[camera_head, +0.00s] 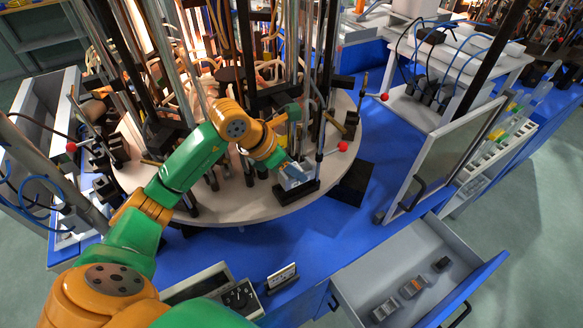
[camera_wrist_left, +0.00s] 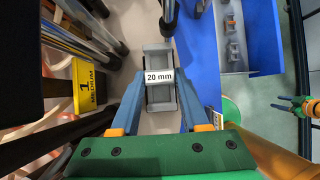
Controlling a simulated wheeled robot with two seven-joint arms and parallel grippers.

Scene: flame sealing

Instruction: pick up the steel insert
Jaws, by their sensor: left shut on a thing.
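The steel insert (camera_wrist_left: 160,95) is a grey block with a white "20 mm" label, lying between the two blue fingers in the left wrist view. In the head view the insert (camera_head: 292,172) is small and partly covered by my left gripper (camera_head: 284,164). It is at a black holder (camera_head: 297,194) on the front edge of the round table; whether it touches the holder is unclear. My left gripper (camera_wrist_left: 160,106) is shut on the insert. My right gripper (camera_wrist_left: 292,106) shows small at the right edge of the left wrist view; its finger opening is unclear.
Tall rods and burners crowd the round table (camera_head: 240,214). An open drawer (camera_head: 372,274) at front right holds several small grey blocks (camera_head: 412,288). A hinged clear panel (camera_head: 440,152) stands at right. A yellow "1 MEDIUM" sign (camera_wrist_left: 88,88) is left of the gripper.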

